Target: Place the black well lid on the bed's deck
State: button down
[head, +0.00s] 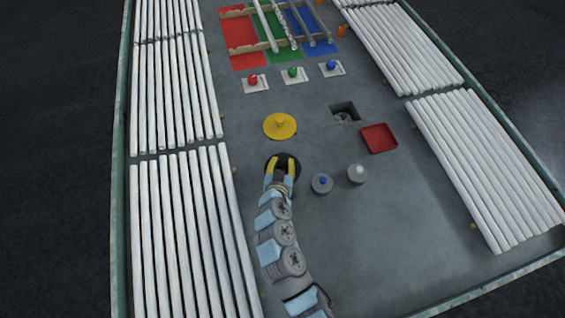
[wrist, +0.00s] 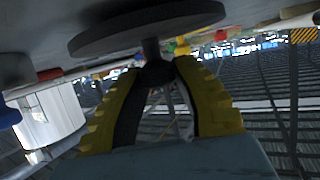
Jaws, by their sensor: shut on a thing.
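The black well lid (head: 283,155) is a dark round disc with a thin stem, low over the grey deck (head: 340,245) in the middle of the head view. My gripper (head: 280,168) is over the lid, its yellow fingers shut on the stem. In the wrist view the picture is inverted: the lid's disc (wrist: 150,28) lies between the deck at the top and my gripper (wrist: 160,75). The disc looks close to the deck surface; I cannot tell whether it touches.
A yellow lid (head: 280,126) lies just beyond. An open square well (head: 345,113) and a red tray (head: 379,138) are at right. A blue-knobbed grey cylinder (head: 322,185) and a white-knobbed one (head: 357,175) stand nearby. White tubes (head: 190,220) line both sides.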

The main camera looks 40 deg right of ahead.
jog(key=shift+f, duration=0.15)
jog(key=c, duration=0.9)
grip_release()
jog(key=shift+r, duration=0.25)
jog(key=v, duration=1.2)
jog(key=shift+f, duration=0.1)
